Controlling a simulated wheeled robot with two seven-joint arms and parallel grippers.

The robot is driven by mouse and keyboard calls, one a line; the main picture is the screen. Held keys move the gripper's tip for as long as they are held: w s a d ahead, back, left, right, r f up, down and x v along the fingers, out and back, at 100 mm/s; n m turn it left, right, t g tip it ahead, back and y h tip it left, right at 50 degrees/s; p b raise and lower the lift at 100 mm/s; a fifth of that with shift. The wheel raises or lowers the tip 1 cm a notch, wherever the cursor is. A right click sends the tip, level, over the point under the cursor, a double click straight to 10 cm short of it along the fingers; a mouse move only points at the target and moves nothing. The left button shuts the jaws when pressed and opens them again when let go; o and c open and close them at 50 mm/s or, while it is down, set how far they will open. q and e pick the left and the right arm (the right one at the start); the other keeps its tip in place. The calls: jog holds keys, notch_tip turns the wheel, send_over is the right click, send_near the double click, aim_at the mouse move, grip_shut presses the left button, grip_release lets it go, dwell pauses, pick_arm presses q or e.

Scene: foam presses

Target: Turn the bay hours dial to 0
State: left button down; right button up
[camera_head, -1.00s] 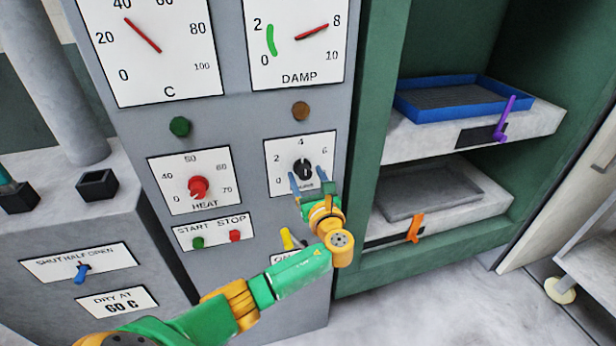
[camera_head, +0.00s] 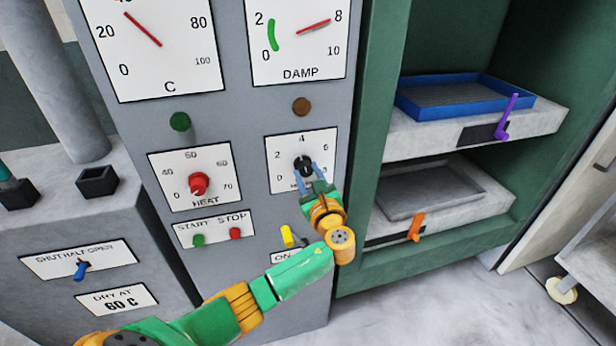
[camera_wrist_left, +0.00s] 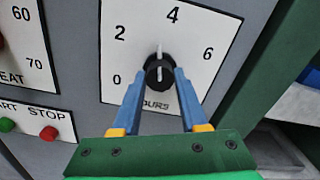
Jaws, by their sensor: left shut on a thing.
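The hours dial is a black knob (camera_head: 303,165) with a white pointer line, on a white plate (camera_head: 325,146) marked 0, 2, 4, 6. In the left wrist view the knob (camera_wrist_left: 160,72) has its pointer straight up, between 2 and 6 and just left of the 4. My left gripper (camera_head: 304,172) is at the dial, its two blue fingers shut on the knob's sides. It also shows in the left wrist view (camera_wrist_left: 160,80). The plate's lettering is partly hidden behind the fingers. My right gripper is not in view.
A red heat knob (camera_head: 198,184) is left of the dial, with green start (camera_head: 198,240) and red stop (camera_head: 235,233) buttons below. A yellow switch (camera_head: 287,237) sits beneath the dial. Shelves with a blue tray (camera_head: 465,96) and a grey tray (camera_head: 430,189) are to the right.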

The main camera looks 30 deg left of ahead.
pick_arm(q)
jog(key=n+b, duration=0.1)
jog(key=n, duration=0.1)
jog(key=n+b, duration=0.1)
jog(key=n, duration=0.2)
jog(key=shift+f+n+b, duration=0.2)
jog(key=shift+n+b, duration=0.1)
jog(key=shift+b, duration=0.05)
jog(key=n+b, duration=0.3)
jog(key=n, duration=0.2)
jog(key=shift+b, duration=0.35)
jog(key=n+b, duration=0.5)
jog(key=n, duration=0.1)
jog(key=shift+n, duration=0.3)
jog(key=shift+r+n+b, duration=0.2)
jog(key=shift+n+b, duration=1.05)
jog(key=shift+n, duration=0.55)
jog(key=shift+r, duration=0.1)
jog(key=shift+c, duration=2.2)
grip_release()
